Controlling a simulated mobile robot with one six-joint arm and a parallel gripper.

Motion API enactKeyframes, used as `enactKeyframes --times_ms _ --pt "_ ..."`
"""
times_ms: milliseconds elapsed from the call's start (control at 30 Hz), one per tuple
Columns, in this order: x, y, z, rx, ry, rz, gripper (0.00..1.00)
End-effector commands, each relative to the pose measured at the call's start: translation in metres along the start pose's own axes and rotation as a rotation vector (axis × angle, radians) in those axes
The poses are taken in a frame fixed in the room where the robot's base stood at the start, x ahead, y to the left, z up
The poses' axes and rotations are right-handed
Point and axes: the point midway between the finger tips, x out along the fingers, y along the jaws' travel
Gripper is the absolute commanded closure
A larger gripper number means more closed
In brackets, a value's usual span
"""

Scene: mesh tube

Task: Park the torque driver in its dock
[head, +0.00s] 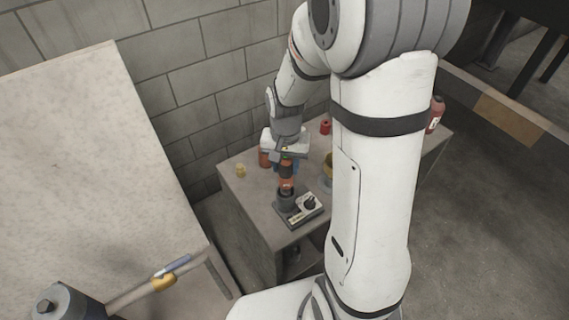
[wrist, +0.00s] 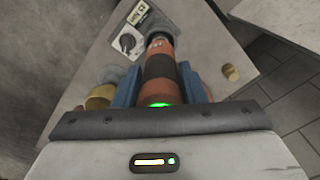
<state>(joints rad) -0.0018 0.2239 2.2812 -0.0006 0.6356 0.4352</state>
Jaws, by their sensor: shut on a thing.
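The torque driver (head: 286,170) is an orange and black cylinder, held roughly upright in my gripper (head: 285,163). In the wrist view the driver (wrist: 160,67) runs away from me between the two blue fingers of my gripper (wrist: 160,80), with a green glow at its near end. The dock (head: 306,207) is a dark base with a pale panel, a black knob and a grey round cup, near the table's front corner. The dock also shows in the wrist view (wrist: 127,42). The driver's lower end is at the cup; I cannot tell how far inside it is.
The small table (head: 245,200) also bears a yellow cylinder (head: 240,170), a red can (head: 325,127) and a red bottle (head: 435,115). A brass-coloured can (head: 327,172) stands right of my gripper, partly hidden by my arm. A block wall (head: 215,75) rises behind.

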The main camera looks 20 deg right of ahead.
Motion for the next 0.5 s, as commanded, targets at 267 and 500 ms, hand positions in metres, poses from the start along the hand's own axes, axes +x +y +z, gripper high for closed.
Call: enactKeyframes --times_ms 267,500 --pt "0.0031 -0.0002 -0.0003 0.0 0.001 -0.001 0.9" --pt "0.0058 -0.0003 -0.0003 0.0 0.001 -0.001 0.9"
